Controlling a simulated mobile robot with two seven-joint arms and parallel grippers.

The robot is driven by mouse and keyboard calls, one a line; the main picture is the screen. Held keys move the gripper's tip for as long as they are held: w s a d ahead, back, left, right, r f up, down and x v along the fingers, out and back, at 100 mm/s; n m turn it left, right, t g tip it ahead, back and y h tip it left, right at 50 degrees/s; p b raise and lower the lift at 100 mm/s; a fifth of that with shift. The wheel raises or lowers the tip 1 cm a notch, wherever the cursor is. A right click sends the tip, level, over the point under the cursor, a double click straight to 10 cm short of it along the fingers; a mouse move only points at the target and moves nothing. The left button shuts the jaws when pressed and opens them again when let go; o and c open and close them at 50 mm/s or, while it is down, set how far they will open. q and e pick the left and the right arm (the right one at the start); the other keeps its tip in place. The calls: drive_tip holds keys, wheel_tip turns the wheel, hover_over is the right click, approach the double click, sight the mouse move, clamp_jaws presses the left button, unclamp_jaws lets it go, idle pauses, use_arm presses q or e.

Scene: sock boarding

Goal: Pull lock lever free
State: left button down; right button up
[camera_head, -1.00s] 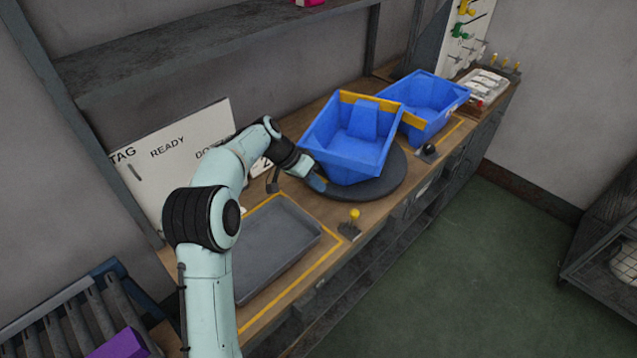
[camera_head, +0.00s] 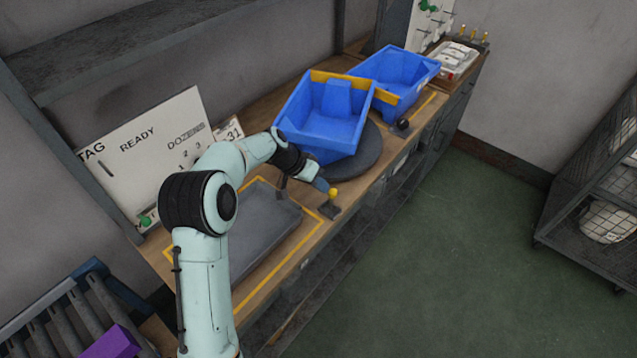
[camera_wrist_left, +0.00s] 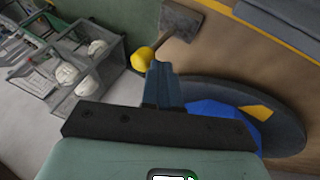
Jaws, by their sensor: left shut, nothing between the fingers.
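A small lever with a yellow knob (camera_head: 333,193) stands on a dark base (camera_head: 329,210) at the bench's front edge. My left gripper (camera_head: 323,186) is at the knob's left side, shut and holding nothing. In the left wrist view the yellow knob (camera_wrist_left: 142,60) shows just beyond and left of the closed fingertips (camera_wrist_left: 160,68). I cannot tell whether they touch. The dark base (camera_wrist_left: 180,20) lies above it there. A round dark turntable (camera_head: 358,160) carries a blue bin (camera_head: 318,130). My right gripper is not in view.
A black-knobbed lever (camera_head: 402,125) stands further along the front edge. A second blue bin (camera_head: 398,70) sits behind the first. A grey tray (camera_head: 262,232) lies within yellow lines left of the lever. A wire cage (camera_head: 600,185) stands at right beyond open floor.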

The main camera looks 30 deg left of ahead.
use_arm(q)
drive_tip(key=d+y, duration=0.1)
drive_tip(key=d+b, duration=0.1)
drive_tip(key=d, duration=0.1)
drive_tip(key=d+y+b, duration=0.1)
drive_tip(key=shift+s+d+m+y, duration=0.25)
drive_tip(key=shift+d+m+y, duration=0.05)
drive_tip(key=shift+d, duration=0.1)
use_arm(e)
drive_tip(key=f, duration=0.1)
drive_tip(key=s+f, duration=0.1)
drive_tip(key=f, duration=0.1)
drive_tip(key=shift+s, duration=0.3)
use_arm(q)
drive_tip(key=v, duration=1.3)
drive_tip(key=shift+a+r, duration=0.2)
drive_tip(key=shift+r, duration=0.05)
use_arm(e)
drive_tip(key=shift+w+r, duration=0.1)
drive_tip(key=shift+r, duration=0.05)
use_arm(q)
drive_tip(key=shift+s, duration=0.1)
